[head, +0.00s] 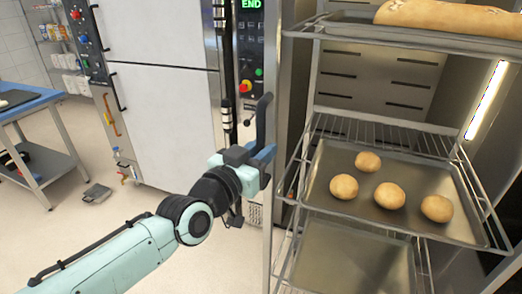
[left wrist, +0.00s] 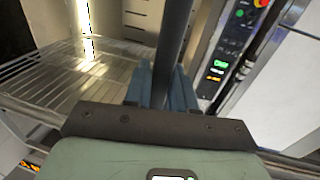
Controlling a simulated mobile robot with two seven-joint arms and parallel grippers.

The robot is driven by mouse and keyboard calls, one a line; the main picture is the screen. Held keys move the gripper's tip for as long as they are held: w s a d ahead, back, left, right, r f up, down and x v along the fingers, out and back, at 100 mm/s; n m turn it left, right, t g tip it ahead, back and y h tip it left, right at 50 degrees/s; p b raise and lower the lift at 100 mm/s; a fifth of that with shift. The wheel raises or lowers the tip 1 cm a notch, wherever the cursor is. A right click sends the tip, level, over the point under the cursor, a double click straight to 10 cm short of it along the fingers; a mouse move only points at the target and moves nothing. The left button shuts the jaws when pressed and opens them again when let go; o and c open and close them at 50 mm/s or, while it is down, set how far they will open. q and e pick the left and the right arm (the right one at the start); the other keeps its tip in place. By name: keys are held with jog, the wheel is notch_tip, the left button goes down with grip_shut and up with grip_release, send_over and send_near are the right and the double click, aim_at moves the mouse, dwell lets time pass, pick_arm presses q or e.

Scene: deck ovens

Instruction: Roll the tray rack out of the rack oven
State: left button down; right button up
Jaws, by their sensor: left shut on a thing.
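The tray rack (head: 311,82) is a silver wire frame at the right of the head view, in front of the slotted back wall of the open rack oven (head: 385,68). Its middle tray (head: 330,204) carries several round rolls (head: 368,162); a long loaf (head: 450,16) lies on the top tray. My left gripper (head: 263,160) is at the rack's left side, shut on a dark upright handle (head: 264,112). The left wrist view shows its blue fingers (left wrist: 163,88) either side of the dark bar (left wrist: 177,45). My right gripper is not in view.
The oven's control panel (head: 250,55) is left of the opening, and a white-doored oven (head: 165,100) stands beyond it. A blue-topped table (head: 38,104) is at the far left. Pale floor (head: 60,215) is open at the left, apart from a small grey object (head: 96,193).

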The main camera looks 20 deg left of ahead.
pick_arm(q)
jog(key=shift+f, duration=0.1)
dwell(0.3)
jog(key=c, duration=1.1)
grip_release()
jog(key=b+v, duration=0.1)
jog(key=v, duration=1.2)
jog(key=shift+s, duration=0.2)
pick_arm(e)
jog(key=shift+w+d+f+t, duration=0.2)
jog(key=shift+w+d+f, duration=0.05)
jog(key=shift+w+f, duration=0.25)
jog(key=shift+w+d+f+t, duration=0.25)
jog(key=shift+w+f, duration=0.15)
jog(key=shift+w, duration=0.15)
pick_arm(q)
jog(key=shift+a, duration=0.1)
